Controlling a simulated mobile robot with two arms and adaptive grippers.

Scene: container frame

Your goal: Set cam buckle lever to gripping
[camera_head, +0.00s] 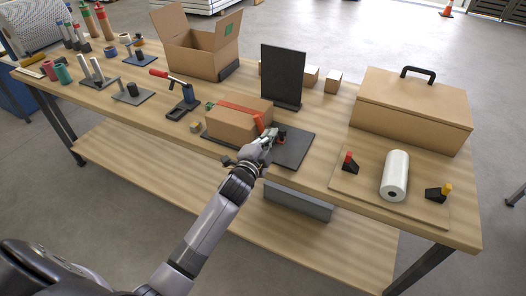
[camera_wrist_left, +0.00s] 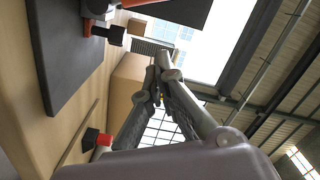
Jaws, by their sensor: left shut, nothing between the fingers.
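A cardboard box (camera_head: 237,122) lies on a dark base plate (camera_head: 292,151), with an orange strap (camera_head: 243,109) over its top and down its right side. The cam buckle (camera_head: 279,134) is by the strap's lower end, partly hidden by my left gripper (camera_head: 268,137). In the left wrist view, the buckle (camera_wrist_left: 98,10) is at the top left, with a dark block-like part (camera_wrist_left: 110,34) sticking out from orange metal. There my left gripper (camera_wrist_left: 158,66) has its fingertips together and empty, apart from the buckle. I cannot tell the lever's angle. My right gripper is not in view.
A black upright panel (camera_head: 283,76) stands behind the plate. A red-handled clamp (camera_head: 183,101) is left of the box. A board (camera_head: 344,184) with a white roll (camera_head: 394,176) and a large lidded case (camera_head: 411,107) are right. Some bare tabletop shows between plate and board.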

